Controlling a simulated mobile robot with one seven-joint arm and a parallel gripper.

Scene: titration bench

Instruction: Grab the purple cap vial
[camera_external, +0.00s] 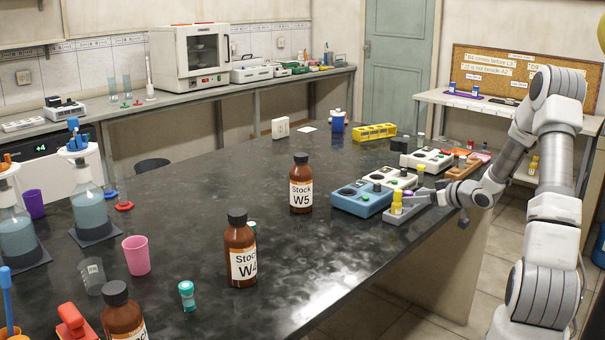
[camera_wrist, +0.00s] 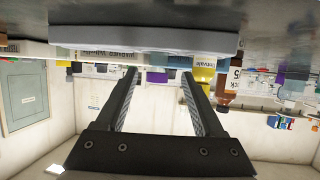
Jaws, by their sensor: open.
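My gripper (camera_wrist: 159,75) is open, with its two dark fingers apart and nothing clamped between them. In the upside-down wrist view, a purple cap (camera_wrist: 157,77) shows between the fingertips, beyond or level with them; I cannot tell the depth. A yellow vial (camera_wrist: 205,74) is beside it, close to the right finger. In the external view, my gripper (camera_external: 424,196) is low over the bench's right edge. A small purple spot (camera_external: 408,192) shows at its tip, behind a yellow vial (camera_external: 396,204). The purple-capped vial's body is mostly hidden there.
The yellow vial stands on a grey tray (camera_external: 402,217), next to a blue device (camera_external: 361,200). White devices (camera_external: 427,160) and an orange-brown rack (camera_external: 462,168) are behind. Brown bottles W5 (camera_external: 301,186) and W4 (camera_external: 240,252) stand to the left. The bench front centre is clear.

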